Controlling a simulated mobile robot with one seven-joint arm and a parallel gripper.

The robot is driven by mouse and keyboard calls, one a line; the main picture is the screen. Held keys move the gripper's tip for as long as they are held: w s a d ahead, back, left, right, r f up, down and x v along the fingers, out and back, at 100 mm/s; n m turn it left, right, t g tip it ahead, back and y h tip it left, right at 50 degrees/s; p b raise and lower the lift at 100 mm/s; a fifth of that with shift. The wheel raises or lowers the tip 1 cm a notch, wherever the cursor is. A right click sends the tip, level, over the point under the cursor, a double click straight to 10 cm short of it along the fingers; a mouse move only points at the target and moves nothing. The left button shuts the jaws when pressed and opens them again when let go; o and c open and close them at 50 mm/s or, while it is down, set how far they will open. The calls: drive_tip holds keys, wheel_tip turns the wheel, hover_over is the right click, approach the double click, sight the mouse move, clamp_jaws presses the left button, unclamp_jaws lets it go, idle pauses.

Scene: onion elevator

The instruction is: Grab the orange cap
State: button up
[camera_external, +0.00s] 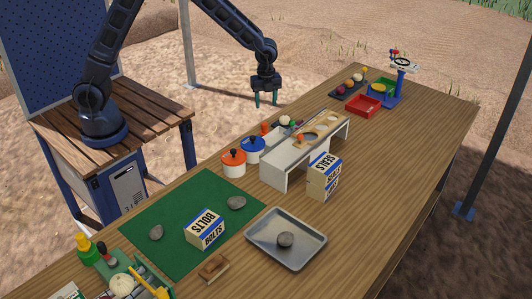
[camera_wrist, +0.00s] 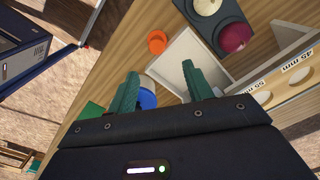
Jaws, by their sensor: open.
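A small orange cap-like piece (camera_external: 265,128) stands on the table beside the sizing stand; the wrist view shows it as a small orange round (camera_wrist: 156,42) with a darker middle, just beyond my fingertips. A white jar with an orange lid (camera_external: 233,157) stands nearer the front, next to a jar with a blue lid (camera_external: 254,144). I cannot tell which orange piece is the named cap. The blue lid (camera_wrist: 147,99) shows partly behind my left finger in the wrist view. My gripper (camera_external: 266,99) is open and empty, pointing down above the table's far-left edge; its fingers also show in the wrist view (camera_wrist: 160,70).
A sizing stand (camera_external: 283,174) with round holes and a white tray (camera_wrist: 174,74) are close to the orange piece. A SEALS box (camera_external: 323,176), BOLTS box (camera_external: 205,229), metal tray (camera_external: 286,254) and red tray (camera_external: 363,106) stand elsewhere. The table's right side is clear.

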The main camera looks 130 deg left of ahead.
sight(265, 124)
wheel_tip(265, 124, down, 6)
drive_tip(key=shift+a+f, duration=0.1)
drive_tip(key=shift+a, duration=0.05)
drive_tip(key=shift+s+d+f, duration=0.1)
drive_tip(key=shift+d+f, duration=0.1)
drive_tip(key=shift+f, duration=1.1)
drive_tip(key=shift+d+f, duration=0.2)
drive_tip(key=shift+f, duration=1.05)
drive_tip(key=c, duration=1.1)
